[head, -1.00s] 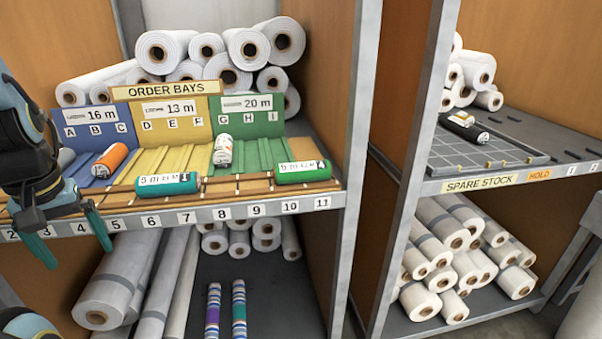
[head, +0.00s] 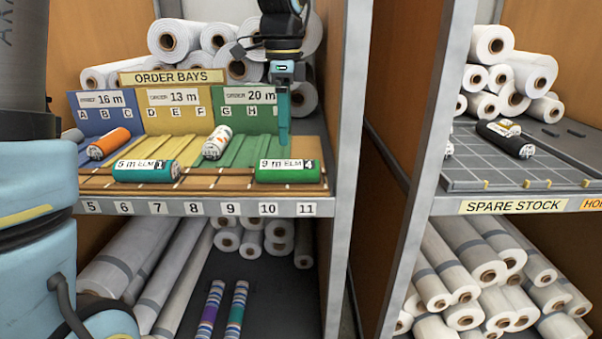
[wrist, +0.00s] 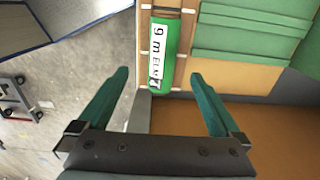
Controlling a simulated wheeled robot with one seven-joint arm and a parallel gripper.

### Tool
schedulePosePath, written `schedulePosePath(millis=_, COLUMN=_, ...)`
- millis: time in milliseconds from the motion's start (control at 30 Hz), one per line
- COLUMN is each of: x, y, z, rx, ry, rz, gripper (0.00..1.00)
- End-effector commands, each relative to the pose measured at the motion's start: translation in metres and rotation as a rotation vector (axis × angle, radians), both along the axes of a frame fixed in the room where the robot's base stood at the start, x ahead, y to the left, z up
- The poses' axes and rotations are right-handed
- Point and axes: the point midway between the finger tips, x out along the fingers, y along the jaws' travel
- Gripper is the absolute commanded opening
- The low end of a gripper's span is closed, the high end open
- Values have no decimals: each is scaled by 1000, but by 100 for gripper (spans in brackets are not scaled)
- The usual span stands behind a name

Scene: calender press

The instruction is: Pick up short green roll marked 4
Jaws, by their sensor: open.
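The short green roll (head: 290,172), labelled 9 m ELM with a 4 on its right end, lies sideways on the wooden front ledge above numbers 10 and 11. It also shows in the wrist view (wrist: 168,52), upper middle. My gripper (head: 284,142) points down, with its teal fingertips just above and behind the roll in the head view; one finger hides the other there. In the wrist view my gripper (wrist: 160,74) is open and empty, with its two fingers spread wider than the roll's thickness. The roll appears beyond the fingertips, apart from them.
A teal roll (head: 146,171) marked 1 lies left on the same ledge. A white roll (head: 217,142) and an orange roll (head: 109,143) lie in the bays behind. A grey shelf upright (head: 340,130) stands close right of the green roll. White rolls are stacked behind.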

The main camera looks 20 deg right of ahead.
Motion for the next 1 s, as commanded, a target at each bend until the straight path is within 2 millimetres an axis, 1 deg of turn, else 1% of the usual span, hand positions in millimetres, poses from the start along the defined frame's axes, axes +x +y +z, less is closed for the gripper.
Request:
schedulePosePath(millis=33, x=-1, y=1, z=-9, rx=3, ry=4, rz=0, gripper=100)
schedulePosePath(millis=200, x=0, y=1, z=-34, rx=2, ry=4, rz=3, gripper=100)
schedulePosePath(millis=467, x=1, y=-1, z=-54, rx=1, ry=3, rz=5, gripper=100)
schedulePosePath(millis=700, x=2, y=-5, z=-88, rx=2, ry=4, rz=5, gripper=100)
schedulePosePath(millis=800, x=2, y=-5, z=-96, rx=1, ry=2, rz=5, gripper=100)
schedulePosePath(millis=1000, x=3, y=-5, z=-99, rx=0, ry=0, rz=6, gripper=100)
